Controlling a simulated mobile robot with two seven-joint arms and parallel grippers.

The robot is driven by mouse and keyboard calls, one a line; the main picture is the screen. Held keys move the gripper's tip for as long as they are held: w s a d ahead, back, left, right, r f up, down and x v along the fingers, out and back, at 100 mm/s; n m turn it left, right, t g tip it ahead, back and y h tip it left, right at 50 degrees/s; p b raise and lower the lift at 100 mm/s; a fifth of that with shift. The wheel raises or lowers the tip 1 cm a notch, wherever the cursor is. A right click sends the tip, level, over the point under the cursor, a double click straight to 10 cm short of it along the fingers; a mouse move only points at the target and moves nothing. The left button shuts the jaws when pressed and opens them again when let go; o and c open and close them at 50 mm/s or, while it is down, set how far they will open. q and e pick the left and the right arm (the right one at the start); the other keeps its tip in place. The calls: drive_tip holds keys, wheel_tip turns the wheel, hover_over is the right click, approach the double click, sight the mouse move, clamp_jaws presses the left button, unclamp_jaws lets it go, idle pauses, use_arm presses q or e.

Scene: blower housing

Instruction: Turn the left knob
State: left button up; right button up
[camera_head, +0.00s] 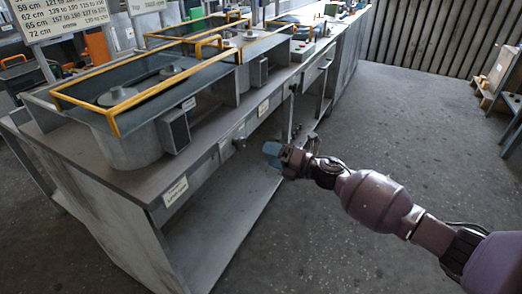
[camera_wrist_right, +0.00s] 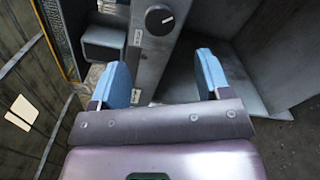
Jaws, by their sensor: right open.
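The left knob (camera_head: 239,143) is a small dark knob on the front panel of the grey workbench. A second dark knob (camera_head: 293,87) sits farther along the panel. My right gripper (camera_head: 272,153) is in front of the bench, to the right of the left knob and apart from it. In the right wrist view a round black knob (camera_wrist_right: 160,19) with a white mark shows at the top. There my right gripper (camera_wrist_right: 163,72) is open and empty, its blue fingers short of that knob. My left gripper is out of view.
The bench (camera_head: 110,181) carries blower housings with yellow frames (camera_head: 118,112) on top. An open lower shelf (camera_head: 215,225) lies under the panel. The floor (camera_head: 400,115) right of the bench is clear. A wooden pallet (camera_head: 495,75) stands at the far right.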

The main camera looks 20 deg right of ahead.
drive_tip(key=shift+v, duration=0.9)
